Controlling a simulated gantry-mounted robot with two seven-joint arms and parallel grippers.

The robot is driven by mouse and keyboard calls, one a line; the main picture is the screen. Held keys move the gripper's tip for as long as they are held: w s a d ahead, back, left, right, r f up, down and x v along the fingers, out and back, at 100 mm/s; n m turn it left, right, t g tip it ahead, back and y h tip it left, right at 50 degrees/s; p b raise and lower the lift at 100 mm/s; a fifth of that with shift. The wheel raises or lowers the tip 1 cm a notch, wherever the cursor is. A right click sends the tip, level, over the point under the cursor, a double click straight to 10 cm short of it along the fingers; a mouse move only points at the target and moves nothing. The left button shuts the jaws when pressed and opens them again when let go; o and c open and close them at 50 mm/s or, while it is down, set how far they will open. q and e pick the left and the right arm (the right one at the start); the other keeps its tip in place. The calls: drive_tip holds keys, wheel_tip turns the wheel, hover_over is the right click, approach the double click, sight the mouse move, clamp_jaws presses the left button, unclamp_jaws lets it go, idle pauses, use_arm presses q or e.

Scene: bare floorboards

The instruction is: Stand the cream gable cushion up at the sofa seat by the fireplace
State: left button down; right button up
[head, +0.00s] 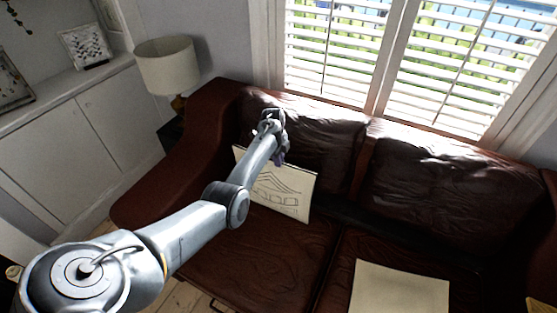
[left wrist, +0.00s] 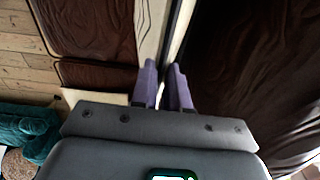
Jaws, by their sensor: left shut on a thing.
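The cream gable cushion (head: 287,192), with a line drawing of gabled houses, stands leaning on the left sofa seat against the brown back cushion. My left gripper (head: 280,159) is at its top edge, and my forearm hides part of its left side. In the left wrist view the cushion is a narrow pale strip (left wrist: 147,28), seen nearly edge-on. The purple fingers of my left gripper (left wrist: 164,70) are shut on its edge. My right gripper is not in view.
A plain cream cushion (head: 400,288) lies on the right seat of the brown leather sofa (head: 168,185). A lamp (head: 167,66) stands beyond the left armrest. White cabinets (head: 88,135) line the left wall. A teal object (left wrist: 25,130) shows in the wrist view.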

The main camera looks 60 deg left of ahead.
use_arm(q)
drive_tip(key=c, duration=1.1)
unclamp_jaws()
drive_tip(key=shift+o, duration=0.2)
